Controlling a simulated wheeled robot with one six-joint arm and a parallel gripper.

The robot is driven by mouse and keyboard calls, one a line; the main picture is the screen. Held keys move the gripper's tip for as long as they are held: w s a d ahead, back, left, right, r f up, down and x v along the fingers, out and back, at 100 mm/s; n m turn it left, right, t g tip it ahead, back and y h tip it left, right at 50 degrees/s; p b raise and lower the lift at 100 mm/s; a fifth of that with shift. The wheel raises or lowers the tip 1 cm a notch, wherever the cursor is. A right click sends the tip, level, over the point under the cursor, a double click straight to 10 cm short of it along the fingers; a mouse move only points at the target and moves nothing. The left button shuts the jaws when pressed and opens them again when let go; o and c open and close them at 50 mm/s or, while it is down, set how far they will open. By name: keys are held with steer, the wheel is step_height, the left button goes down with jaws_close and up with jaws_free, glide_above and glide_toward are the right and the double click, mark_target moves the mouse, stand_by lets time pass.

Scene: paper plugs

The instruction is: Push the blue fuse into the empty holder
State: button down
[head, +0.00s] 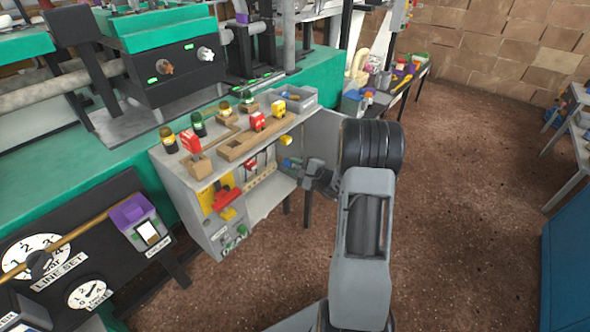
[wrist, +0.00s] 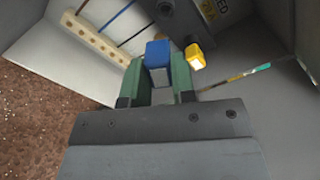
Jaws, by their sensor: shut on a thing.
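My gripper (wrist: 158,78) is shut on the blue fuse (wrist: 157,52), which stands up between the green fingers in the wrist view. In the head view the gripper (head: 300,167) reaches into the open front of the grey cabinet, and the blue fuse (head: 287,163) shows small at its tip. A dark block (wrist: 180,18) lies just beyond the fuse in the wrist view, beside a partly cut-off label. I cannot tell whether it is the empty holder, or whether the fuse touches it. A yellow piece (wrist: 195,57) is close to the right of the fuse.
A pale strip with holes (wrist: 95,40) runs along the cabinet's inside at upper left. The grey cabinet (head: 175,180) has wooden racks with coloured plugs (head: 257,122) on top. Its side wall (wrist: 285,95) is near the gripper's right. Brown floor (head: 470,200) lies open at right.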

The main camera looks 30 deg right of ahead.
mark_target(282, 159)
steer(key=shift+d+r+t, duration=0.15)
steer(key=shift+r+t, duration=0.1)
steer(key=shift+t, duration=0.05)
steer(key=shift+f+b, duration=0.1)
steer(key=shift+b, duration=0.25)
steer(key=shift+b+x, duration=0.85)
steer(key=shift+x, duration=2)
steer(key=shift+f+b, duration=0.15)
steer(key=shift+b, duration=0.65)
steer(key=shift+b+x, duration=0.8)
steer(key=shift+x, duration=1.1)
steer(key=shift+s, duration=0.1)
steer(key=c, duration=0.9)
jaws_free()
steer(key=shift+o, duration=0.2)
